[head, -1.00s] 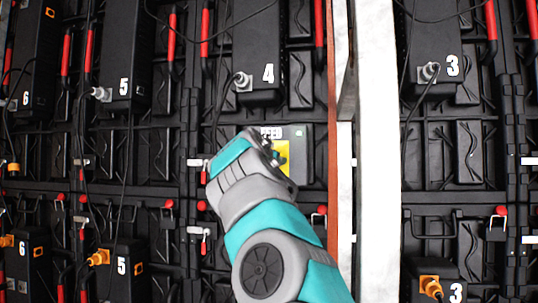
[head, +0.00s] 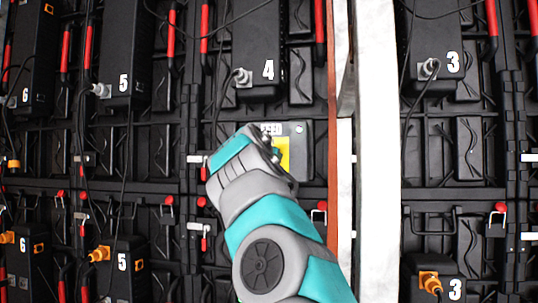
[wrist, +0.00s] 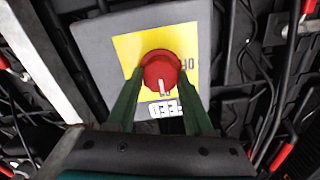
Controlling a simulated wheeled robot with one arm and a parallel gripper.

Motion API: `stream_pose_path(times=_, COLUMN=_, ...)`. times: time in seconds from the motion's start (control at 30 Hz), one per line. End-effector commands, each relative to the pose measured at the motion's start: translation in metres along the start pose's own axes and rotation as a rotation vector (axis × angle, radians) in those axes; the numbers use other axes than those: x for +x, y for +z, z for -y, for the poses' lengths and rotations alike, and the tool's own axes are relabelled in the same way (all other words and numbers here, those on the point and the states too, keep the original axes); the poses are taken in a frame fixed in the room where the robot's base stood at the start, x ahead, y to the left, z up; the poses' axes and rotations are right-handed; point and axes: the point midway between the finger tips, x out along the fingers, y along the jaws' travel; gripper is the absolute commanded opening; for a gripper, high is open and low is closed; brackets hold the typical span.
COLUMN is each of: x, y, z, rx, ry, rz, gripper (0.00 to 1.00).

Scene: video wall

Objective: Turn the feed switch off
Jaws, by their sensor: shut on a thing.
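The feed switch is a grey box with a yellow plate and a red round knob. In the wrist view the knob (wrist: 161,70) sits on the yellow plate (wrist: 128,48), with a white pointer mark toward the bottom of the picture, near the upside-down FEED label. Letters that look like part of OFF show at the plate's right edge. My gripper (wrist: 160,85) has its two green fingers on either side of the knob, shut on it. In the head view the switch box (head: 306,150) is partly hidden behind my gripper (head: 277,152).
Black video-wall panels with numbered boxes, such as box 4 (head: 258,45) and box 5 (head: 125,50), surround the switch. A white post (head: 378,160) stands right of it. Loose black cables and red handles (head: 205,25) hang nearby.

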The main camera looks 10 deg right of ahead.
Motion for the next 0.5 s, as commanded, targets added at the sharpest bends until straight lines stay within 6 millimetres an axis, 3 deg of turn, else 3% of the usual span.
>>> stream_pose_path(times=0.5, x=0.0008, y=0.0000, z=-0.0027, rx=-0.092, ry=0.005, rz=-0.004, gripper=0.00)
